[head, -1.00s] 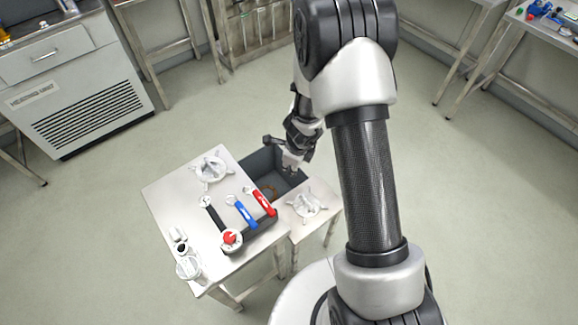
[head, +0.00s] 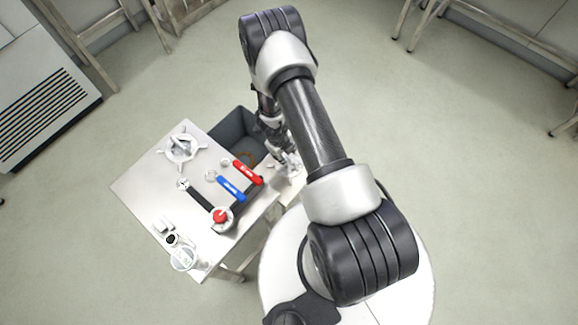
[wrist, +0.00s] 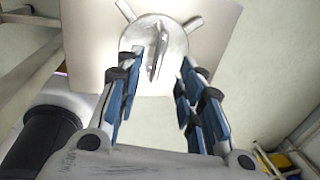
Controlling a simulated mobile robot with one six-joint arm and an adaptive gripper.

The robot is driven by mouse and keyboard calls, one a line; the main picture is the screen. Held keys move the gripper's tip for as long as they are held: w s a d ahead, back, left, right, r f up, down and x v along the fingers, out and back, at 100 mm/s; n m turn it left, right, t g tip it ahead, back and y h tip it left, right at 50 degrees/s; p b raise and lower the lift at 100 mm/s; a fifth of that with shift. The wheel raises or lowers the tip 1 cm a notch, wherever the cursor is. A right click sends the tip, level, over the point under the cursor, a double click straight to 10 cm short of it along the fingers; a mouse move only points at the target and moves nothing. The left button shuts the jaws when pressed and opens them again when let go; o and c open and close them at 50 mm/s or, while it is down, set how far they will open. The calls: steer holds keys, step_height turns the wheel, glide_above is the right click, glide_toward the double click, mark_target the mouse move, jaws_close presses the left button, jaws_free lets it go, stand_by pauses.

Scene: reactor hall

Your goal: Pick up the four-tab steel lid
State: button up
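A round steel lid (wrist: 178,38) with radial tabs and a raised upright grip lies on a small pale stand (wrist: 88,45). Two tabs show clearly in the wrist view; my fingers and the frame edge hide the rest, so I cannot count its tabs. My gripper (wrist: 161,66) is open, its two blue-padded fingers on either side of the grip with gaps visible. In the head view my gripper (head: 284,158) is low over the stand and largely hides this lid. A second tabbed steel lid (head: 182,149) lies on the larger table's far left part.
The larger table (head: 140,187) also holds red (head: 247,172) and blue (head: 231,188) handled tools, a red-knobbed dark part (head: 221,216) and small white items at its front. A grey bin (head: 232,127) stands behind my gripper. Floor to the right is clear.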

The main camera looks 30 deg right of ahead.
mark_target(288, 160)
steer(key=f+b, duration=0.1)
steer(key=f, duration=0.2)
steer(key=d+f+b, duration=0.1)
steer(key=f, duration=0.2)
steer(key=shift+d+f, duration=0.1)
steer(key=shift+f, duration=0.05)
jaws_close()
stand_by(0.3)
stand_by(0.5)
